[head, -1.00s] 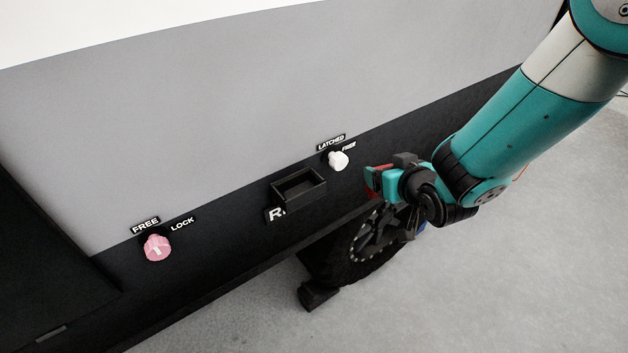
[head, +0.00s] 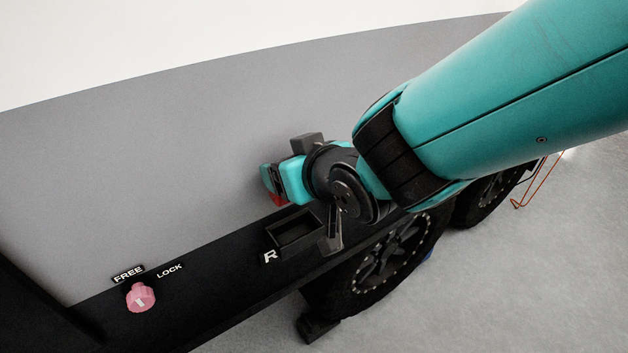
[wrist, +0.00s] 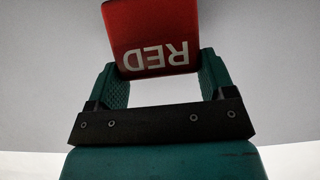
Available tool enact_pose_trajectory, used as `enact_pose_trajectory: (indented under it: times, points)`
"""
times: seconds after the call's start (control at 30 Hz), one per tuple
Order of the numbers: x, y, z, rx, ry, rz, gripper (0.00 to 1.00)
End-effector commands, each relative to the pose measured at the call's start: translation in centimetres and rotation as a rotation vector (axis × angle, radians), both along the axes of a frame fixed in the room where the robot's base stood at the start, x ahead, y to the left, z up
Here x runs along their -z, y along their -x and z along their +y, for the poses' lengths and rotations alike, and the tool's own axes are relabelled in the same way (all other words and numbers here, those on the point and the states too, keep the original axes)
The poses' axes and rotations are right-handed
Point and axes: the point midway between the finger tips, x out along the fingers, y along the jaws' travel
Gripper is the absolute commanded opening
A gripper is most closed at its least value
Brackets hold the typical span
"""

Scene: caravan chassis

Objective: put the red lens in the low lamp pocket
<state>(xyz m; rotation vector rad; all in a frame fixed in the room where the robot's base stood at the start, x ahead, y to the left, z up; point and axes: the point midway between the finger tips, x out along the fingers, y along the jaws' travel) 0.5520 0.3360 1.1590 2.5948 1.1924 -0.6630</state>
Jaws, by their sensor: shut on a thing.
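The red lens (wrist: 155,30), a red block with "RED" lettering upside down in the wrist view, is held between the two fingers of my gripper (wrist: 160,72). In the head view only a small red part of the lens (head: 278,200) shows under my gripper (head: 270,182). The gripper is in front of the grey side panel, above and slightly left of the low lamp pocket. The low lamp pocket (head: 272,238) is a black open box on the dark lower strip, marked "R" beside it. My wrist hides part of its right side.
A pink knob (head: 140,298) with FREE and LOCK labels sits at lower left. A black wheel (head: 385,262) with a dark chock (head: 317,328) stands below the pocket. Another wheel (head: 490,195) is at the right. Grey floor is clear at lower right.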

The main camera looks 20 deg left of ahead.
Motion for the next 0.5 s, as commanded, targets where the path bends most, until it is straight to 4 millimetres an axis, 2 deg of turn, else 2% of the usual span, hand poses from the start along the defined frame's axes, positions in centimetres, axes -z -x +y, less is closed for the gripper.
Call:
enact_pose_trajectory:
  times: [0.1, 0.2, 0.5]
  points:
    - [3.3, 0.1, 0.0, -0.001, 0.007, 0.004, 0.48]
    - [5.3, 0.1, 0.0, -0.002, 0.005, 0.002, 0.48]
    - [8.7, 0.1, 0.2, -0.003, 0.004, 0.001, 0.48]
